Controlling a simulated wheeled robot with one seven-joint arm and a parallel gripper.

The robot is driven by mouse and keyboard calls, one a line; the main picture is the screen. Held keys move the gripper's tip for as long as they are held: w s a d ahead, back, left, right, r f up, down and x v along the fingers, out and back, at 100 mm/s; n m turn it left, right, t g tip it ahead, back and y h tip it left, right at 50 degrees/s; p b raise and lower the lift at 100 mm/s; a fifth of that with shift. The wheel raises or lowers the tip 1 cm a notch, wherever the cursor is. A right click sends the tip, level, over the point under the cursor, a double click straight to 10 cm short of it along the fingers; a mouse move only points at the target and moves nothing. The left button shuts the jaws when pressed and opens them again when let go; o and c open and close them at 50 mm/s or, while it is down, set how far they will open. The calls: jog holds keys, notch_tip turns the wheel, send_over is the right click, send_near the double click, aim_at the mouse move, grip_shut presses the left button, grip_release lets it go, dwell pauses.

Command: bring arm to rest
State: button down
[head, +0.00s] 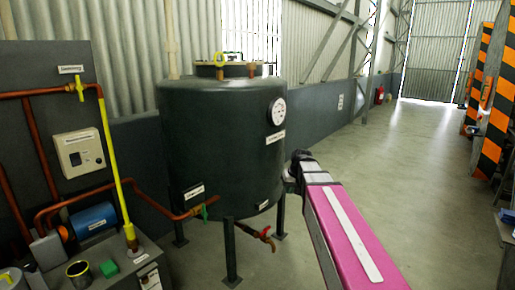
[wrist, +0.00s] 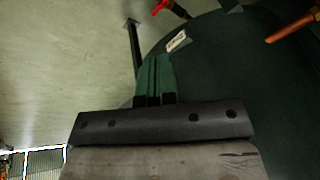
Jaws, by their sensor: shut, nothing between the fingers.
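My gripper shows in the wrist view (wrist: 155,75), with its green fingers together and nothing held. Beyond the fingers is the dark tank's curved side with a small white label. In the head view my pink arm reaches forward from the lower right, and its far end is beside the right side of the dark green tank (head: 222,140). The gripper's fingers cannot be made out in the head view. I cannot tell whether the gripper touches the tank.
A red-handled valve (head: 265,233) sticks out below the tank, between its legs. Copper pipes, a control box (head: 79,151) and a blue motor (head: 93,219) stand at the left. Orange-and-black striped posts (head: 494,110) stand at the right. The floor (head: 410,160) right of the tank is clear.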

jog(key=s+d+f+m+g+h, duration=0.1)
jog(key=s+d+f, duration=0.1)
jog(key=s+f, duration=0.7)
jog(key=s+d+f+m+g+h, duration=0.1)
jog(key=s+d+f, duration=0.2)
jog(key=s+f, duration=0.6)
jog(key=shift+s+f+g, duration=0.3)
jog(key=shift+s+g, duration=0.1)
jog(key=shift+s, duration=0.15)
